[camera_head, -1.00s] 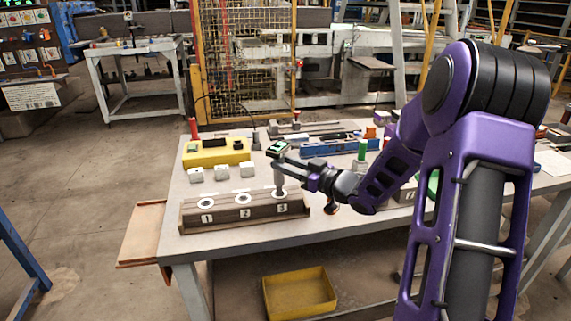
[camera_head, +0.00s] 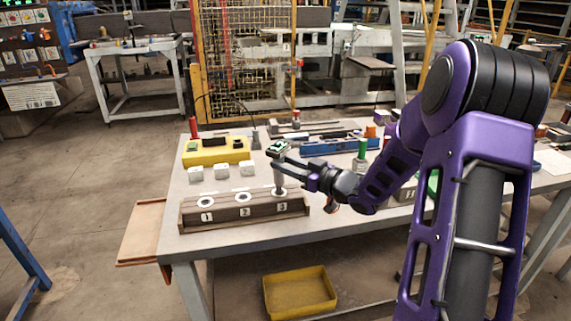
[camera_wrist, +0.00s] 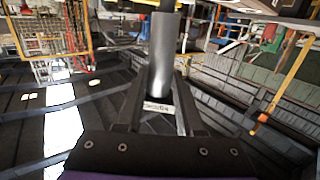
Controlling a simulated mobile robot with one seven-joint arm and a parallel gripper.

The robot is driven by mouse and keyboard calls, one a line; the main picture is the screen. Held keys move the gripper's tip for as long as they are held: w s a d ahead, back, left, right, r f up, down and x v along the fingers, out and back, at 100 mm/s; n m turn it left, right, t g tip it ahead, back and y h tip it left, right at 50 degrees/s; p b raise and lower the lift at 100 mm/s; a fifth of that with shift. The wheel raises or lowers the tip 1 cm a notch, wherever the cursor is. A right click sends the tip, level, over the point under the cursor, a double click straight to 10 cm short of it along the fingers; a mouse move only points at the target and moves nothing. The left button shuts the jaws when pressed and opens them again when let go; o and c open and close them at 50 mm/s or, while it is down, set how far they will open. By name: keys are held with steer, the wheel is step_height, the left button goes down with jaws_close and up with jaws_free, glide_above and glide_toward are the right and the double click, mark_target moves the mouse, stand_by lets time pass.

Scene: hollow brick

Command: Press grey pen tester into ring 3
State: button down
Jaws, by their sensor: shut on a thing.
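My gripper (camera_head: 284,171) is shut on the grey pen tester (camera_head: 278,174), which stands upright over ring 3 at the right end of the brown block (camera_head: 243,219). The tester's head with a green display (camera_head: 278,147) is at its top. Its lower end meets the white ring 3 (camera_head: 281,192); I cannot tell how deep it sits. Ring 2 (camera_head: 243,197) and ring 1 (camera_head: 206,202) are empty. In the wrist view the grey tester body (camera_wrist: 161,60) stands between my two fingers.
Several small white blocks (camera_head: 221,171) and a yellow box (camera_head: 217,151) stand behind the brown block. A yellow bin (camera_head: 300,292) is below the table. The table front (camera_head: 230,243) is clear.

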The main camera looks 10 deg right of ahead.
step_height(320, 180, up, 7)
steer(key=p, duration=0.5)
steer(key=shift+p, duration=0.3)
stand_by(1.5)
